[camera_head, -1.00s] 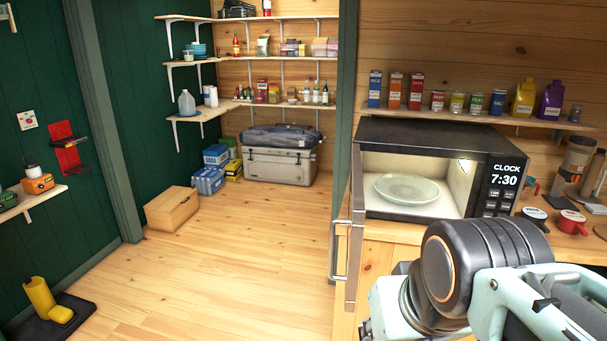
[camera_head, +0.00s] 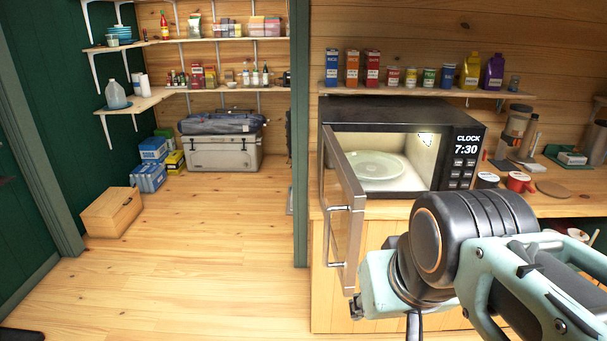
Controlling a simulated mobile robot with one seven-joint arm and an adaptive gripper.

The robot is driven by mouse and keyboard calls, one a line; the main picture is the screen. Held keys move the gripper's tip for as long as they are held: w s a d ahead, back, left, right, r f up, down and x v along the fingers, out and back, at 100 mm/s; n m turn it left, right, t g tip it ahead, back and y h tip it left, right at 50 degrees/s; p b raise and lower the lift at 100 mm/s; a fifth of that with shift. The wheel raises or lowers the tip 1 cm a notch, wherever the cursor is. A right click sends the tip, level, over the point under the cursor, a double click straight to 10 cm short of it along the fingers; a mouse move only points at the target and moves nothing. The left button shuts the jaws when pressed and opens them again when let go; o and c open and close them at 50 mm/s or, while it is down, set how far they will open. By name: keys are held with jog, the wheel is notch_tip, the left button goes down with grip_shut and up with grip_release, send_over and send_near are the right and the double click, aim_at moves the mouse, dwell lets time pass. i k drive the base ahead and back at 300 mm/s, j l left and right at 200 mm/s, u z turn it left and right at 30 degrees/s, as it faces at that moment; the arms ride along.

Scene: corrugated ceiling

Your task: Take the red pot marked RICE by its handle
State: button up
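A small red pot (camera_head: 519,182) stands on the wooden counter just right of the microwave, with its handle toward the right. Its marking is too small to read. A similar black pot (camera_head: 487,180) stands just left of it, close to the microwave. My arm reaches in from the lower right, in front of the counter and below the pots.
The microwave (camera_head: 470,133) stands open with a glass plate (camera_head: 375,165) inside; its door (camera_head: 343,215) juts toward me, left of my arm. A round wooden board (camera_head: 553,189) lies right of the red pot. Cartons and cans line the shelf (camera_head: 420,92) above.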

aim_at(517, 182)
jog(key=j+z, duration=0.15)
jog(key=j, duration=0.15)
jog(key=z, duration=1.3)
jog(key=i, duration=0.7)
jog(key=i+j+z, duration=0.1)
jog(key=i, duration=0.55)
jog(key=i+j, duration=0.1)
jog(key=i, duration=0.6)
jog(key=i+j+z, duration=0.15)
jog(key=i, duration=0.55)
